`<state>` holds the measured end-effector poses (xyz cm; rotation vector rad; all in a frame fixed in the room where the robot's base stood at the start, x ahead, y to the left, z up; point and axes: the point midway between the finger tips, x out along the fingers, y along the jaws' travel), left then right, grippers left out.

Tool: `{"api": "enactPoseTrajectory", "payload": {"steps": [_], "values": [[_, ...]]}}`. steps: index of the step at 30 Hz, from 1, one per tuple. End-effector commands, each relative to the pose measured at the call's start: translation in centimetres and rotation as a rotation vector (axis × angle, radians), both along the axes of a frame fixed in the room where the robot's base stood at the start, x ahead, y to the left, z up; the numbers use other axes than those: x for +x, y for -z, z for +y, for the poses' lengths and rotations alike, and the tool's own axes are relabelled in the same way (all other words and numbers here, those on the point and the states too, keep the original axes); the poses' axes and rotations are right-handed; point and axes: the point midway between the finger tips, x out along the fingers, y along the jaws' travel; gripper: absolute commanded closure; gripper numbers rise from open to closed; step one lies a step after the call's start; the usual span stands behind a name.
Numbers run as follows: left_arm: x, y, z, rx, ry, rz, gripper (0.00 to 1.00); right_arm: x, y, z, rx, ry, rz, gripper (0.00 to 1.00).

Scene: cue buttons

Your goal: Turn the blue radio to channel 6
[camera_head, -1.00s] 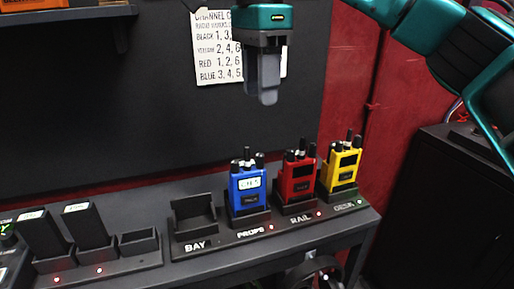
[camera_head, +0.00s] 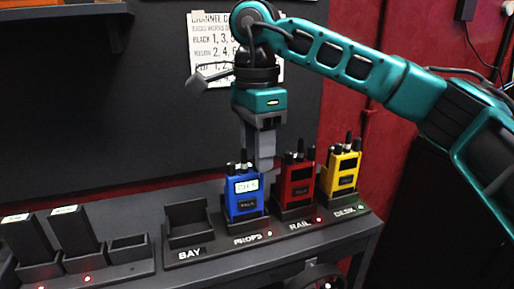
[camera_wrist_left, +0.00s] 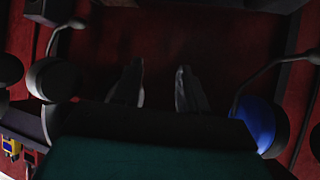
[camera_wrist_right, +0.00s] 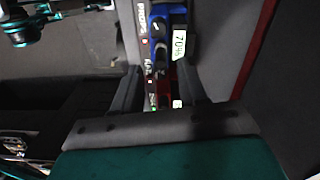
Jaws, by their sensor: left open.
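The blue radio (camera_head: 243,196) stands upright in the holder labelled PROPS, with knobs on top and a lit display that seems to read CH 5. It also shows between my right fingers in the right wrist view (camera_wrist_right: 160,24). My right gripper (camera_head: 263,163) points down, just above and behind the tops of the blue and red radios. Its fingers are apart with nothing between them; whether one touches a knob cannot be told. My left gripper (camera_wrist_left: 158,88) is open and empty, outside the head view.
The red radio (camera_head: 297,184) and yellow radio (camera_head: 340,176) stand close to the right. An empty holder labelled BAY (camera_head: 188,238) is to the left. A channel chart (camera_head: 203,47) hangs on the wall behind my right arm.

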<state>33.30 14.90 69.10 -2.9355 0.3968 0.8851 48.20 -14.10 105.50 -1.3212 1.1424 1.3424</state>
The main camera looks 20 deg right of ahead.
Motion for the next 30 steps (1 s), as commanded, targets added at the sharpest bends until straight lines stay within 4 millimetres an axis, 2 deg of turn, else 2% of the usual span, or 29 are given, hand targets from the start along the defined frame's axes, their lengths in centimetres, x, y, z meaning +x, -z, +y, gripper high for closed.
{"api": "enactPoseTrajectory", "payload": {"steps": [2,13,22,30], "values": [[-0.10,0.10,0.01,0.001,0.000,0.003,0.58,0.00,-0.01,0.00,0.000,0.000,0.000,0.65],[-0.36,0.35,0.01,0.000,0.000,0.009,0.58,0.00,-0.04,0.02,0.000,0.000,0.000,1.00],[-0.34,0.07,-0.02,-0.002,-0.003,0.009,0.58,0.00,-0.14,0.02,0.000,0.033,0.001,1.00],[-0.37,-0.39,0.14,-0.002,-0.011,0.006,0.58,0.01,-0.14,0.00,0.000,0.274,0.002,1.00]]}}
